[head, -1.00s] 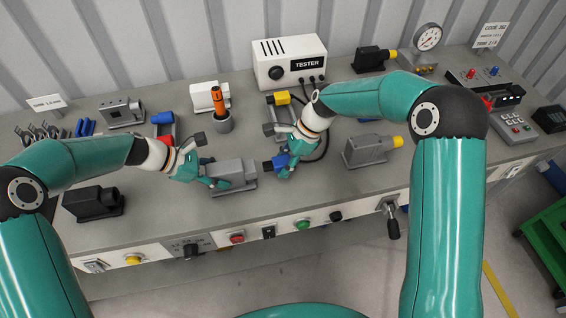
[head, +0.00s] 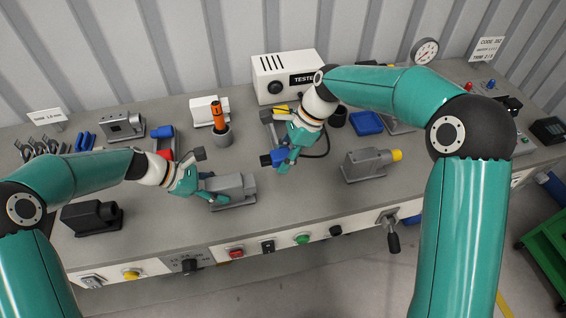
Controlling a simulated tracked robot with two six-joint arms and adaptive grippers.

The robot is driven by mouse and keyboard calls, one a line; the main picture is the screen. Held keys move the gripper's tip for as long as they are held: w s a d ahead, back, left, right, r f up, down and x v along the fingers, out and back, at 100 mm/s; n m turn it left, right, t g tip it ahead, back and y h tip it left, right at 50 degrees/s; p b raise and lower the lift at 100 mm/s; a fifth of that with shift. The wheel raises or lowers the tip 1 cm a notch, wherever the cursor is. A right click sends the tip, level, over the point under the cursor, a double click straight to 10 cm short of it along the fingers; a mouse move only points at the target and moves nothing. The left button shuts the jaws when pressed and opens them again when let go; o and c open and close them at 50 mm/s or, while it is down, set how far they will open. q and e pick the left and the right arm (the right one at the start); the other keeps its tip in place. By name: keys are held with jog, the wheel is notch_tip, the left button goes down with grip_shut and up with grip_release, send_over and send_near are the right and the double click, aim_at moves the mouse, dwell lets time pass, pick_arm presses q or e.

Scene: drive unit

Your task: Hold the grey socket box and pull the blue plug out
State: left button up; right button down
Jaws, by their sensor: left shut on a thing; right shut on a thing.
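The grey socket box (head: 234,188) sits on the bench, left of the middle in the head view. My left gripper (head: 208,187) is shut on its left part. The blue plug (head: 279,157) is held in my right gripper (head: 286,160), which is shut on it. The plug's dark end points left. The plug is apart from the box, above and to the right of the box's right end. My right fingers hide part of the plug.
An orange-handled tool in a grey cup (head: 222,135) stands behind the socket box. The white tester (head: 283,78) is at the back. A black box (head: 92,217) is at the left front.

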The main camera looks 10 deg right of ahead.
dwell(0.4)
pick_arm(q)
jog(key=o, duration=1.3)
jog(key=v, duration=1.2)
